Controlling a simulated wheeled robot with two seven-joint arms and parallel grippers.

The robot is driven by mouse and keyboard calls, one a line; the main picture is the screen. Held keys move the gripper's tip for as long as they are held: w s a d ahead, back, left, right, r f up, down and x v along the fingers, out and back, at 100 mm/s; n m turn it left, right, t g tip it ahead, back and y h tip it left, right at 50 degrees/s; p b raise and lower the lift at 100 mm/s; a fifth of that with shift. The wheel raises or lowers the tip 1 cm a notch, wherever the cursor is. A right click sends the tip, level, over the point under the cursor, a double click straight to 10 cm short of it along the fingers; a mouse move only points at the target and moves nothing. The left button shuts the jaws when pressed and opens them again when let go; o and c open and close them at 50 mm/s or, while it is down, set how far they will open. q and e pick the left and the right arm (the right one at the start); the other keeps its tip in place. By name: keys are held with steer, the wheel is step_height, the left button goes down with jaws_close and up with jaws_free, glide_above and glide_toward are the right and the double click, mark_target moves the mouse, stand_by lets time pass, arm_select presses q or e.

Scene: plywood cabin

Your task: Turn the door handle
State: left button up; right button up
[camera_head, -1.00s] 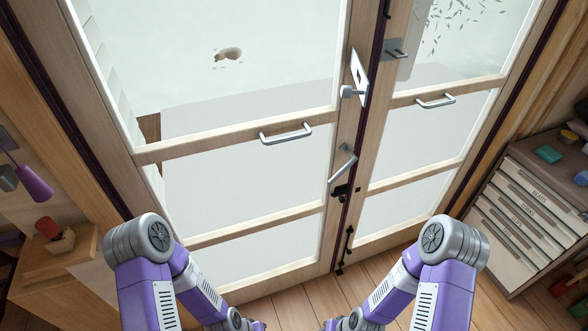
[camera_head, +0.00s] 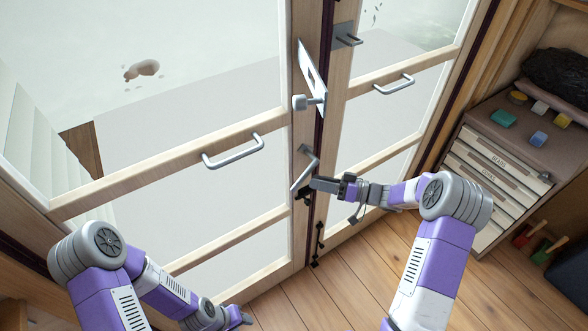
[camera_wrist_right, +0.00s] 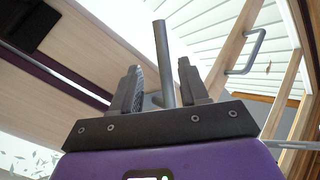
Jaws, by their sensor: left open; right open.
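The door handle is a slim grey metal lever (camera_head: 306,168) on the narrow wooden stile of the left door, below a plate with a round knob. My right gripper (camera_head: 318,184) is beside the lever's lower end. In the right wrist view my right gripper (camera_wrist_right: 160,88) is open, its two fingers apart. A grey bar, seemingly the lever (camera_wrist_right: 164,60), shows upright between them; I cannot tell whether they touch it.
A metal plate (camera_head: 312,78) with a knob (camera_head: 299,102) sits above the lever. Pull bars are on the left door (camera_head: 233,153) and the right door (camera_head: 394,86). A drawer cabinet (camera_head: 490,180) stands at the right. The wooden floor (camera_head: 365,270) in front is clear.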

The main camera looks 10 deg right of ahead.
steer(key=shift+g, duration=0.3)
steer(key=x, duration=0.2)
steer(key=b+x, duration=0.1)
steer(key=x, duration=0.4)
steer(key=shift+a+r+b, duration=0.15)
steer(key=shift+r+b, duration=0.1)
steer(key=shift+b, duration=0.05)
steer(key=shift+c, duration=0.3)
jaws_close()
